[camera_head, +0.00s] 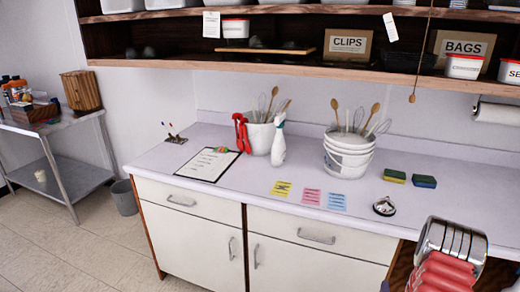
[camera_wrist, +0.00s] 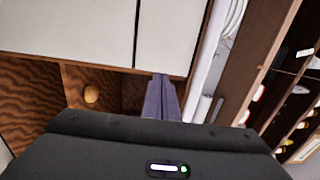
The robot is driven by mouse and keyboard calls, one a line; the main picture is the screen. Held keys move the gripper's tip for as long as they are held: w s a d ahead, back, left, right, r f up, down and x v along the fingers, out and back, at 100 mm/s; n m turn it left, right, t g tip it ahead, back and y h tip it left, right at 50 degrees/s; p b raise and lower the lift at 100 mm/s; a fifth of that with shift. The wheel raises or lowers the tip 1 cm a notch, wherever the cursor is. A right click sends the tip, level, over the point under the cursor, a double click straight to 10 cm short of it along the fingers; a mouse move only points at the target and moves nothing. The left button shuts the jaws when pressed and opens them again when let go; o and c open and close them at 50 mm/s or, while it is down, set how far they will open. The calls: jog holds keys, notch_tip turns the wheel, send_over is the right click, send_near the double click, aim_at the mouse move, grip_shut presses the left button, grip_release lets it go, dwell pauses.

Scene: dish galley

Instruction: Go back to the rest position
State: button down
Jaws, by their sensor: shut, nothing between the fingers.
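My gripper (camera_wrist: 163,98) shows in the wrist view as two grey-purple fingers shut together, with nothing between them. Its dark housing fills the bottom of that view. The fingers point toward the white cabinet fronts (camera_wrist: 95,28) and an open wooden compartment. No contact shows. In the head view the gripper's fingers cannot be made out. The counter (camera_head: 235,190) there holds two white tubs of utensils (camera_head: 348,160) (camera_head: 259,137), a white spray bottle (camera_head: 279,145) and a clipboard (camera_head: 208,164).
Sticky notes (camera_head: 310,196), sponges (camera_head: 395,176) and a small round metal item (camera_head: 384,207) lie on the counter. A loaded wooden shelf (camera_head: 290,65) hangs above. A metal side table (camera_head: 75,175) and grey bin (camera_head: 124,198) stand left. The floor in front is clear.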

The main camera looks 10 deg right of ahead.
jog(key=s+a+f+n+g+y, duration=0.25)
jog(key=f+n+g, duration=0.2)
jog(key=f, duration=0.25)
jog(key=s+a+f+n+g+y, duration=0.25)
jog(key=s+f+n+g, duration=0.2)
jog(key=f, duration=0.25)
jog(key=s+a+r+n+y, duration=0.1)
jog(key=s+a+r+n, duration=0.2)
jog(key=a+r, duration=0.6)
jog(key=s+a+r+n+y, duration=0.1)
jog(key=s+a+r+n, duration=0.2)
jog(key=r, duration=1.8)
jog(key=s+a+r+n+g+y, duration=0.1)
jog(key=s+a+r+n, duration=0.2)
jog(key=a+r+n, duration=0.5)
jog(key=a+r, duration=0.7)
jog(key=a, duration=0.1)
jog(key=shift+s+a+r+n+y, duration=0.2)
jog(key=shift+a+r+n+y, duration=0.1)
jog(key=shift+a+y, duration=0.1)
jog(key=shift+s, duration=0.1)
